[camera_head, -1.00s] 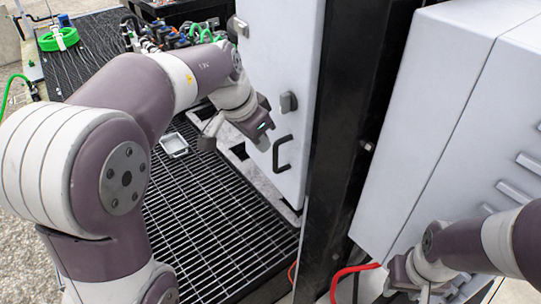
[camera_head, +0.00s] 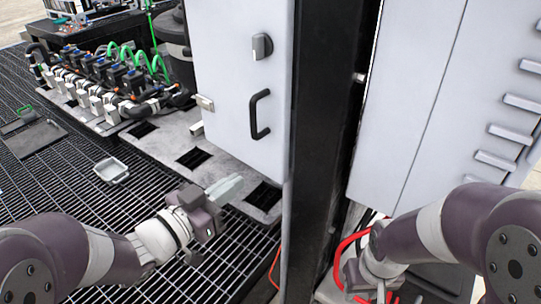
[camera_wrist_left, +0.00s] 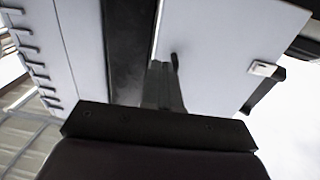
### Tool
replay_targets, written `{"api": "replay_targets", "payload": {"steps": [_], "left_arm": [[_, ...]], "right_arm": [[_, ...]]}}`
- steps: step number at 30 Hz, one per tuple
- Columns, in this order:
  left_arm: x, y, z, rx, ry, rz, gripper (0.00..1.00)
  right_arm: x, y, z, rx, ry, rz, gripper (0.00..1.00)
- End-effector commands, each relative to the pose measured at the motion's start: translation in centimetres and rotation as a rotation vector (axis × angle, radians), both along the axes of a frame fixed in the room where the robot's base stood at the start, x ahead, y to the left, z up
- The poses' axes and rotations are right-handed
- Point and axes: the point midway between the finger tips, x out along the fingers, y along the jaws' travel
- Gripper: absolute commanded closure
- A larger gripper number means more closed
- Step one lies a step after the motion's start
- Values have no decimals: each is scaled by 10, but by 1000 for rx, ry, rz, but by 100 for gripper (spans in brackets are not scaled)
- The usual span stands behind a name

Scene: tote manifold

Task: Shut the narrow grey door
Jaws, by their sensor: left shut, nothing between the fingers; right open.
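The narrow grey door (camera_head: 226,75) is a tall pale panel beside a black post, with a grey knob (camera_head: 262,46) and a black bar handle (camera_head: 260,114). I cannot tell how far it stands from its frame. In the left wrist view the door (camera_wrist_left: 225,55) fills the upper right, with a thin bright line along the post. My left gripper (camera_head: 226,188) is shut and empty, below and left of the handle, with no clear contact. Its fingers (camera_wrist_left: 162,88) also show in the left wrist view. My right gripper (camera_head: 374,291) is open at the bottom, near red cable.
A wide grey cabinet (camera_head: 405,95) with slots stands right of the black post (camera_head: 325,150). A row of valves and hoses (camera_head: 105,85) stands at the back left. A small metal tray (camera_head: 112,170) lies on the black grating (camera_head: 60,185). A red cable (camera_head: 347,245) hangs low.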

Motion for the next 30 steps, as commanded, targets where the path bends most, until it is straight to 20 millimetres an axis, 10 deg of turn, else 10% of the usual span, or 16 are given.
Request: {"api": "replay_targets", "payload": {"steps": [16,30], "left_arm": [[80,-72,3,-1,5,-2,100],[91,-81,-1,-2,3,-1,100]], "right_arm": [[0,0,37,0,0,0,57],[0,0,40,0,0,0,57]]}}
